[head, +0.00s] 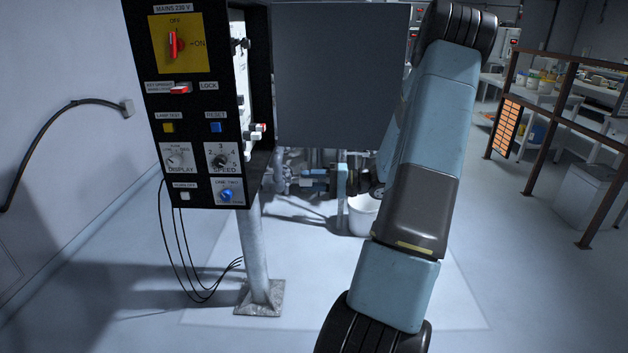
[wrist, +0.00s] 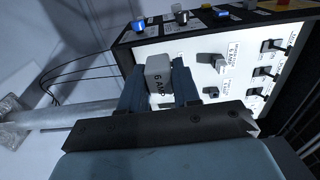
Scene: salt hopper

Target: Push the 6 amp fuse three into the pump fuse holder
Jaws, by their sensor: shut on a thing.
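Two other grey and dark fittings (wrist: 211,59) (wrist: 210,92) stand on the panel to the right, beside small labels. I cannot read which holder is the pump's.
Several black toggle switches (wrist: 272,46) line the panel's right side. The black control box (head: 200,100) with its red mains switch (head: 173,44) stands on a post (head: 254,250). A grey plate (head: 340,75) is right of the box. A white bucket (head: 362,214) stands behind.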

